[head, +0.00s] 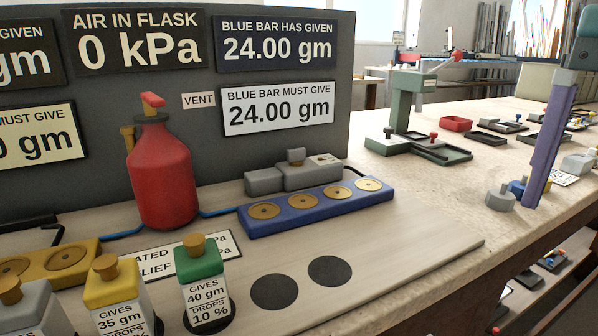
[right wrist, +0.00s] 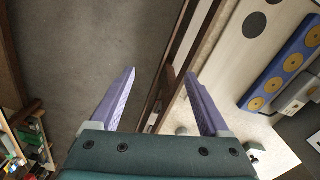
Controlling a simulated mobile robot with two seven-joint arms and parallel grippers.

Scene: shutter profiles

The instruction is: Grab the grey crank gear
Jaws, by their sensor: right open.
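A small grey round piece with an upright knob (head: 501,197), which looks like the grey crank gear, stands on the workbench at the right of the head view. My right gripper (head: 533,195) reaches down from the top right. One purple finger shows there, just right of the grey piece and partly in front of a blue piece (head: 516,187). In the right wrist view my right gripper (right wrist: 160,73) is open, with nothing between its fingers. A small dark grey piece (right wrist: 181,130) shows by the right finger's base; I cannot tell if it is the crank gear. My left gripper is not in view.
A blue bar with brass discs (head: 318,206) and a red flask (head: 162,175) stand on a board at left. A green press (head: 412,115) and a red tray (head: 455,123) are farther back. The bench edge runs close under my right gripper, with floor beyond.

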